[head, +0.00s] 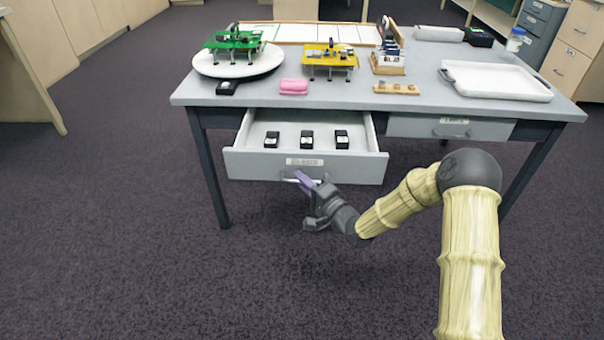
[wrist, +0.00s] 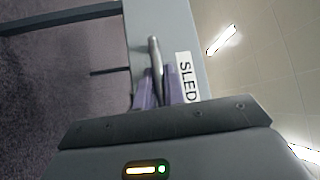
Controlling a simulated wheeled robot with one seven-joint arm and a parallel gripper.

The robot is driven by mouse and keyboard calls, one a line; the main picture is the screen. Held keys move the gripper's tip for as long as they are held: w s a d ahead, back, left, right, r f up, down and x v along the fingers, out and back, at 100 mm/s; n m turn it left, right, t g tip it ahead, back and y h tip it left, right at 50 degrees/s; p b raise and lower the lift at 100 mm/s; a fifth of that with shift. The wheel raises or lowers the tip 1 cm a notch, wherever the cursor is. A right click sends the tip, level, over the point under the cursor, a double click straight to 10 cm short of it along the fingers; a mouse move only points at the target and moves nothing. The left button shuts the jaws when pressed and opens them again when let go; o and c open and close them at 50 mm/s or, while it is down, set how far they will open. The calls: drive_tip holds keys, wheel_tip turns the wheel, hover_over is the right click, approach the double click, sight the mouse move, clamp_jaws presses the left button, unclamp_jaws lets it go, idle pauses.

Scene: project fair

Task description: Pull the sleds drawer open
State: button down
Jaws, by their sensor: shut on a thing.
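The sleds drawer (head: 343,166) is the left drawer of the grey table (head: 420,100). It stands pulled out, with its inside showing from above and several small black blocks in a row in it. A label (head: 305,162) is on its front; in the wrist view the label (wrist: 187,77) reads "SLED", partly cut off. My gripper (head: 303,181) is at the drawer front, just below the label. In the wrist view its purple fingers (wrist: 158,90) are on either side of the metal handle (wrist: 154,55), shut on it.
A second drawer (head: 480,129) to the right is closed. On the tabletop are a white turntable (head: 222,66) with a green board, a yellow board (head: 342,60), a pink block (head: 293,87) and a white tray (head: 500,82). The carpet in front of the table is clear.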

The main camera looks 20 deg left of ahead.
drive_tip(key=shift+s+d, duration=0.1)
drive_tip(key=shift+d, duration=0.05)
drive_tip(key=c, duration=1.8)
unclamp_jaws()
drive_tip(key=shift+f, duration=0.1)
drive_tip(key=shift+o, duration=0.2)
drive_tip(key=shift+s, duration=0.15)
drive_tip(key=p+v, duration=0.3)
drive_tip(key=v, duration=1.4)
drive_tip(key=shift+d, duration=0.15)
